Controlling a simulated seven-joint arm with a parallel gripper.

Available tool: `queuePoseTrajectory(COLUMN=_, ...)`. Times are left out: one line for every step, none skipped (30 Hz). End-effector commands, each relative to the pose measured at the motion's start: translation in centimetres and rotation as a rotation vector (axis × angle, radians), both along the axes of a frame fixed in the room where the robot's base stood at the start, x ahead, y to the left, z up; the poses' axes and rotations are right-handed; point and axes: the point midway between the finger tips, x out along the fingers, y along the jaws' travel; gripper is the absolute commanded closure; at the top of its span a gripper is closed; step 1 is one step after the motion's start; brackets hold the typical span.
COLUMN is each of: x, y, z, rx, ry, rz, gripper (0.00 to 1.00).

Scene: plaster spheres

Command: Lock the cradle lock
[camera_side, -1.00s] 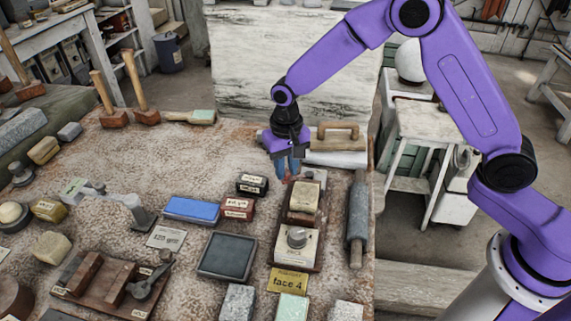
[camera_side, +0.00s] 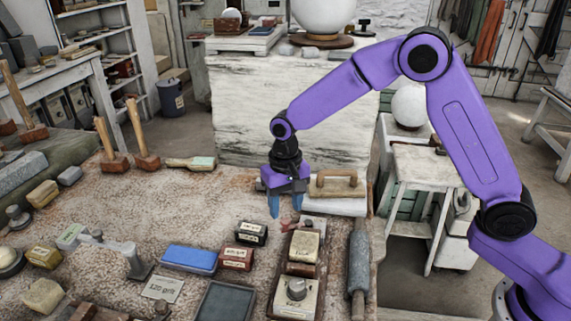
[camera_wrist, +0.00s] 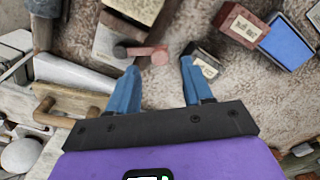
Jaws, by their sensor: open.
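My gripper (camera_side: 286,208) is open and empty above the far right part of the bench. In the wrist view its blue fingers (camera_wrist: 158,68) stand apart. A small reddish handle on a dark pivot (camera_wrist: 140,51) lies just beyond the fingertips, apparently not gripped; its reddish end also shows beside the fingers in the side view (camera_side: 288,221). At the bottom left, a dark lever (camera_side: 161,307) and wooden blocks (camera_side: 84,312) are cut off by the frame edge. I cannot tell for sure which lever is the cradle lock.
A wooden float (camera_side: 338,186) stands right of my gripper. Labelled boxes (camera_side: 236,256) and a blue block (camera_side: 188,257) stand left. The bench's back middle is clear.

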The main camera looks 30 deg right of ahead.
Motion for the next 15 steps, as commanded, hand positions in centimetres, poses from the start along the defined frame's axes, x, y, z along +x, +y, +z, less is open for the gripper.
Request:
queuePoseTrajectory(x=0.1, y=0.1, z=1.2, rx=0.003, ry=-0.005, rz=0.001, gripper=0.5)
queuePoseTrajectory(x=0.1, y=0.1, z=1.9, rx=0.003, ry=-0.004, rz=0.001, gripper=0.5)
queuePoseTrajectory(x=0.0, y=0.1, z=2.7, rx=0.003, ry=-0.004, rz=0.0, gripper=0.5)
queuePoseTrajectory(x=0.1, y=0.1, z=3.4, rx=0.003, ry=-0.005, rz=0.0, gripper=0.5)
queuePoseTrajectory(x=0.1, y=0.1, z=4.0, rx=0.003, ry=-0.005, rz=0.0, gripper=0.5)
queuePoseTrajectory(x=0.1, y=0.1, z=4.9, rx=0.003, ry=-0.004, rz=0.0, gripper=0.5)
queuePoseTrajectory(x=0.0, y=0.1, z=5.5, rx=0.003, ry=-0.005, rz=0.001, gripper=0.5)
queuePoseTrajectory(x=0.0, y=0.1, z=6.1, rx=0.003, ry=-0.004, rz=0.001, gripper=0.5)
queuePoseTrajectory(x=0.1, y=0.1, z=7.0, rx=0.002, ry=-0.005, rz=0.0, gripper=0.5)
queuePoseTrajectory(x=0.1, y=0.1, z=7.6, rx=0.003, ry=-0.005, rz=0.0, gripper=0.5)
queuePoseTrajectory(x=0.0, y=0.0, z=8.2, rx=0.003, ry=-0.004, rz=0.0, gripper=0.5)
queuePoseTrajectory(x=0.1, y=0.1, z=9.0, rx=0.003, ry=-0.004, rz=0.0, gripper=0.5)
queuePoseTrajectory(x=0.1, y=0.1, z=9.6, rx=0.002, ry=-0.005, rz=0.001, gripper=0.5)
queuePoseTrajectory(x=0.0, y=0.1, z=10.1, rx=0.002, ry=-0.003, rz=0.001, gripper=0.5)
queuePoseTrajectory(x=0.0, y=0.1, z=10.8, rx=0.002, ry=-0.003, rz=0.001, gripper=0.5)
